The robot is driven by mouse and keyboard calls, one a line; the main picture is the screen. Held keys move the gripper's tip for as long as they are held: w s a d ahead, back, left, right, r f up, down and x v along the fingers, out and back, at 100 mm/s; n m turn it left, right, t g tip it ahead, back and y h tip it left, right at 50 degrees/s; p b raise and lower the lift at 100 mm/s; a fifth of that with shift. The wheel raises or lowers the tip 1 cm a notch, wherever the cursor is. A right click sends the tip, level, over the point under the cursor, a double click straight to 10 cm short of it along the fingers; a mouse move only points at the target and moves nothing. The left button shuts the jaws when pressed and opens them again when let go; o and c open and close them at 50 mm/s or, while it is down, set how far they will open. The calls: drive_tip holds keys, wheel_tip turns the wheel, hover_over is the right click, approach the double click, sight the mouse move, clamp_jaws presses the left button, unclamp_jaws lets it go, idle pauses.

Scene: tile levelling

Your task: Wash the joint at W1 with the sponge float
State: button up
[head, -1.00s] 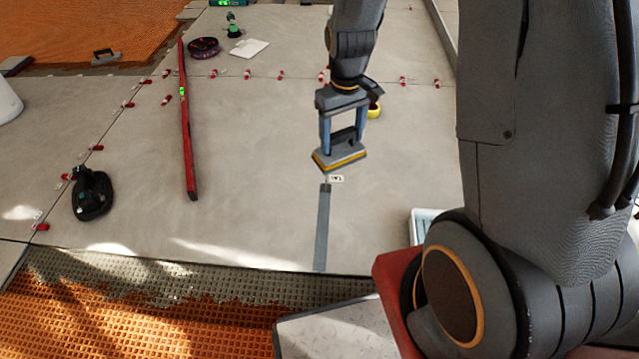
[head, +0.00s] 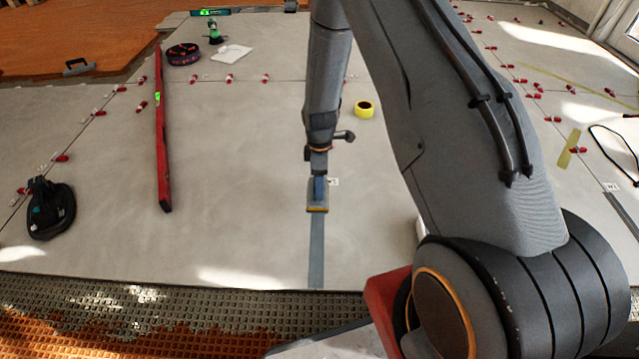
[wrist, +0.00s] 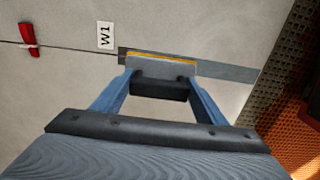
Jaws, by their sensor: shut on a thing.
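The sponge float, a grey plate with a yellow-orange edge, is in the head view (head: 317,209) and the wrist view (wrist: 160,65). My gripper (head: 318,188) is shut on its dark handle; both blue fingers show in the wrist view (wrist: 160,93). The joint is a dark grey strip (head: 316,255) running toward the tile's front edge; it also shows in the wrist view (wrist: 225,71). The float is over the strip's far end and hides part of it. I cannot tell whether it touches. The white W1 label (head: 333,182) lies beside that end, also in the wrist view (wrist: 104,36).
A red level (head: 162,135) and a black suction lifter (head: 50,207) lie to the left. A yellow roll (head: 364,109) is beyond the gripper. Red clips (head: 230,78) line the tile seams. Bare ribbed floor (head: 120,310) lies in front of the tiles.

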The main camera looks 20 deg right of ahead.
drive_tip(key=shift+f+b, duration=2.6)
drive_tip(key=shift+f, duration=0.65)
drive_tip(key=shift+p, duration=0.3)
drive_tip(key=shift+f+b, duration=0.3)
drive_tip(key=shift+f, duration=0.35)
drive_tip(key=shift+w, duration=0.15)
drive_tip(key=shift+w+d+b, duration=0.25)
drive_tip(key=shift+w+d, duration=0.05)
drive_tip(key=shift+w, duration=0.55)
drive_tip(key=shift+w+d+b, duration=0.25)
drive_tip(key=shift+w+b, duration=0.05)
drive_tip(key=shift+w, duration=0.5)
drive_tip(key=shift+w+d+b, duration=0.25)
drive_tip(key=shift+w+d, duration=0.05)
drive_tip(key=shift+w, duration=0.55)
drive_tip(key=shift+w, duration=0.1)
